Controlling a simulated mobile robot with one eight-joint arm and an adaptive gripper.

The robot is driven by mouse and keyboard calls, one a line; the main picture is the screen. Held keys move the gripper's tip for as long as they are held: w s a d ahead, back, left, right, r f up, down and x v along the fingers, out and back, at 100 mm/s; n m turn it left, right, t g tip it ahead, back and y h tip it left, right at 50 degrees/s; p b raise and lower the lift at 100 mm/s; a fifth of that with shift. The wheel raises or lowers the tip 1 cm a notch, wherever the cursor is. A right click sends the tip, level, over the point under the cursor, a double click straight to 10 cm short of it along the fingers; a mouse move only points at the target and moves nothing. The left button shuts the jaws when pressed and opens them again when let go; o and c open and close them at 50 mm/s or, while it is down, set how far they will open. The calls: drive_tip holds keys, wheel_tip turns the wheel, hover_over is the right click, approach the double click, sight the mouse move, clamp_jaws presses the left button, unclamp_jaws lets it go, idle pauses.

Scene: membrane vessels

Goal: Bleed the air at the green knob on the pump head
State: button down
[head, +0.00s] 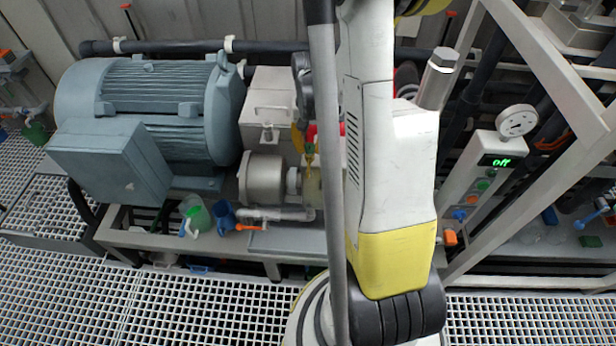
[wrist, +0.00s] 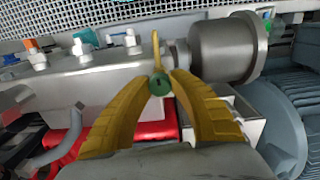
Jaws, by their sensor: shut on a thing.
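The green knob (wrist: 160,84) sits at the front of the pump head (wrist: 105,76), in the middle of the wrist view. My gripper (wrist: 158,88) has its two yellow fingers closed in on the knob from both sides. In the head view my gripper (head: 302,142) is over the pump head (head: 312,188), left of my arm, which hides part of it. A thin yellow piece (wrist: 156,48) stands up behind the knob. How far the knob is turned cannot be told.
A large grey-blue motor (head: 150,105) stands left of the pump. Frame beams are close on the right.

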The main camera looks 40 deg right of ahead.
drive_tip(key=n+b, duration=0.1)
drive_tip(key=n, duration=1)
drive_tip(key=shift+b, duration=0.35)
idle(2.0)
drive_tip(key=m+b, duration=0.1)
drive_tip(key=m, duration=0.4)
drive_tip(key=shift+m, duration=0.4)
drive_tip(key=m, duration=0.6)
drive_tip(key=shift+m+b, duration=0.35)
drive_tip(key=shift+m, duration=0.05)
drive_tip(key=c, duration=1.1)
unclamp_jaws()
